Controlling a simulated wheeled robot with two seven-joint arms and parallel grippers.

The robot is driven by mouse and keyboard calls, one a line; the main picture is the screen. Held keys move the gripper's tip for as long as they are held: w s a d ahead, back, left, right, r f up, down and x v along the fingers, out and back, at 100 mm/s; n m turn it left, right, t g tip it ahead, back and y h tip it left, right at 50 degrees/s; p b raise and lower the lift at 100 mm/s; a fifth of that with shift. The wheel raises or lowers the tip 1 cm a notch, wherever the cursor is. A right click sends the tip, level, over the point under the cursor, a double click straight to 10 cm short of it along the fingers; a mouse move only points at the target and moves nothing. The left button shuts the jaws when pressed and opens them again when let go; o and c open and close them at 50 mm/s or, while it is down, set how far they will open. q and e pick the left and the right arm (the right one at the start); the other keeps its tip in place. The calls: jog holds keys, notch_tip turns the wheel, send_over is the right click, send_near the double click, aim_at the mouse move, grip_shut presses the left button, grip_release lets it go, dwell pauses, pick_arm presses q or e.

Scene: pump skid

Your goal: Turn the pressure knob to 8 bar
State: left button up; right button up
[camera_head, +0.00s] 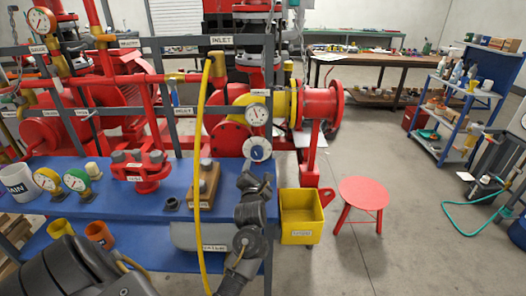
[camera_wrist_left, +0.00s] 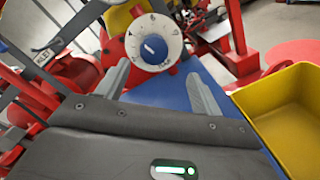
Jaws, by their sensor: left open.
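The pressure knob (camera_head: 258,149) is a white round dial with a blue centre, on the front of the red pump skid. In the left wrist view the knob (camera_wrist_left: 154,48) faces me, with a ring of dark marks and a white line on its blue centre. My left gripper (camera_head: 257,172) is just below and in front of the knob. Its fingers are apart and empty, and the knob shows beyond them. My right gripper is not in view.
A blue bench (camera_head: 130,200) holds a red valve (camera_head: 140,170), loose gauges and a wooden block. A yellow hose (camera_head: 203,130) hangs left of the knob. A yellow bin (camera_head: 300,228) and red stool (camera_head: 364,193) stand to the right. Open floor lies beyond the stool.

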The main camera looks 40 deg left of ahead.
aim_at(256, 155)
pick_arm(q)
jog(key=x, duration=0.3)
jog(key=p+x, duration=0.1)
jog(key=x, duration=0.2)
jog(key=a+x, duration=0.1)
jog(key=x, duration=0.2)
jog(key=shift+s+r+p, duration=0.2)
jog(key=shift+s+p, duration=0.05)
jog(key=shift+p, duration=0.1)
jog(key=shift+w+a, duration=0.3)
jog(key=shift+w, duration=0.1)
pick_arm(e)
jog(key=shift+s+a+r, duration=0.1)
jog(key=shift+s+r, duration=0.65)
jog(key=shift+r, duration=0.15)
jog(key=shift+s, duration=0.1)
pick_arm(q)
jog(key=c, duration=1)
